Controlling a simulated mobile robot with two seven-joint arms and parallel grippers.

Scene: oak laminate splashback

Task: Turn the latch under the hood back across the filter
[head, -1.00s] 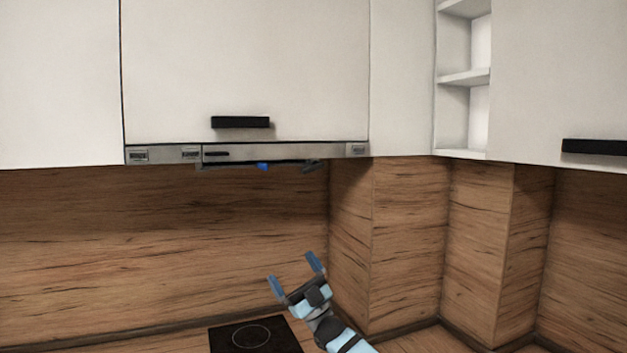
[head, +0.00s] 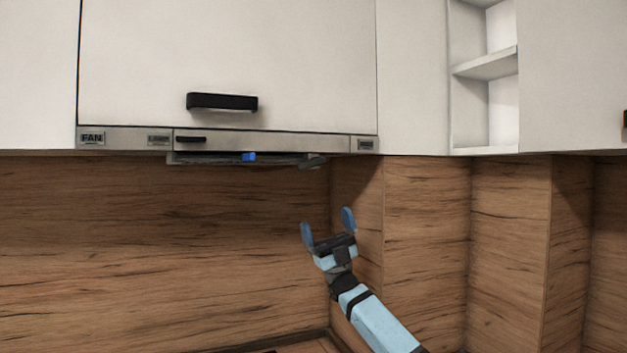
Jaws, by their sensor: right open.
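The hood (head: 270,143) is a slim grey strip under the white cabinet. The filter (head: 205,159) shows edge-on as a thin grey panel beneath it. A small blue piece, which looks like the latch (head: 249,157), sits at the filter's front edge; which way it is turned is too small to tell. My right gripper (head: 328,226) is open and empty, its blue fingers pointing up. It is below and to the right of the latch, apart from it. My left gripper is not in view.
A dark grey part (head: 312,161) hangs under the hood's right end. The cabinet door has a black handle (head: 222,102). The wood splashback (head: 150,250) stands behind, with a wood-faced corner (head: 425,250) to the right of my gripper. The space below the hood is clear.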

